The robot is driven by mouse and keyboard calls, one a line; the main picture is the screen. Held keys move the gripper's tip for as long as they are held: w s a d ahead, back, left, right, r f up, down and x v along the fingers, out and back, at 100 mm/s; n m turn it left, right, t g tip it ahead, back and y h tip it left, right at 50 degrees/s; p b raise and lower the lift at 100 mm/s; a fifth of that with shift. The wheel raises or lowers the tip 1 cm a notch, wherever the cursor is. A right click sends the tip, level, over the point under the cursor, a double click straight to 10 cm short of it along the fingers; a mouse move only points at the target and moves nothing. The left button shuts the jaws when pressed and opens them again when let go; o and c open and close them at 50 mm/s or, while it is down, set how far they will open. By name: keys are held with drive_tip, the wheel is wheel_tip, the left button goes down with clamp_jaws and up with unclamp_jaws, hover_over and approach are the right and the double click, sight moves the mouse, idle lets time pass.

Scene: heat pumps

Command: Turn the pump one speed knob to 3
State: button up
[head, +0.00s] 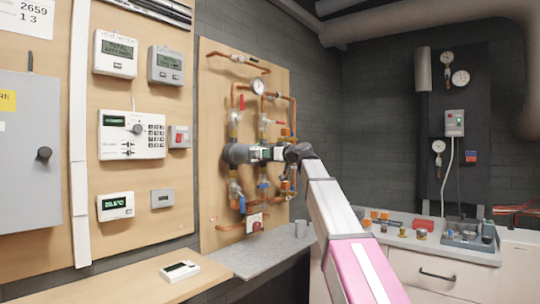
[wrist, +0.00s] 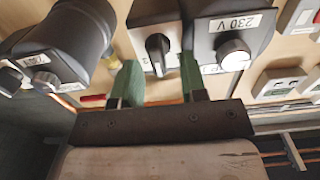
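My gripper (wrist: 160,72) is open, with its two green fingers apart. A dark pointer knob (wrist: 158,48) on a grey box with a white label sits between and just past the fingertips in the wrist view. The fingers appear to stand at either side of it; I cannot tell whether they touch. A printed mark beside it is partly hidden, and I cannot read its setting. In the head view, my arm reaches the dark grey pump (head: 236,153) on the copper-piped board. My gripper and wrist hide part of the pump's control face there.
In the wrist view, a round silver knob (wrist: 233,54) on a box labelled 230 V is close on the right. A dark cylinder (wrist: 76,38) with silver knobs is on the left. In the head view, valves and pipes surround the pump, and a grey shelf (head: 262,258) lies below.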

clamp_jaws()
drive_tip(key=shift+m, duration=0.3)
drive_tip(key=shift+w+d+f+m, duration=0.1)
drive_tip(key=shift+m, duration=1.25)
drive_tip(key=shift+w+d+f+m, duration=0.1)
drive_tip(key=shift+m, duration=1.3)
drive_tip(key=shift+w+d+m, duration=0.1)
drive_tip(key=shift+m, duration=1.25)
unclamp_jaws()
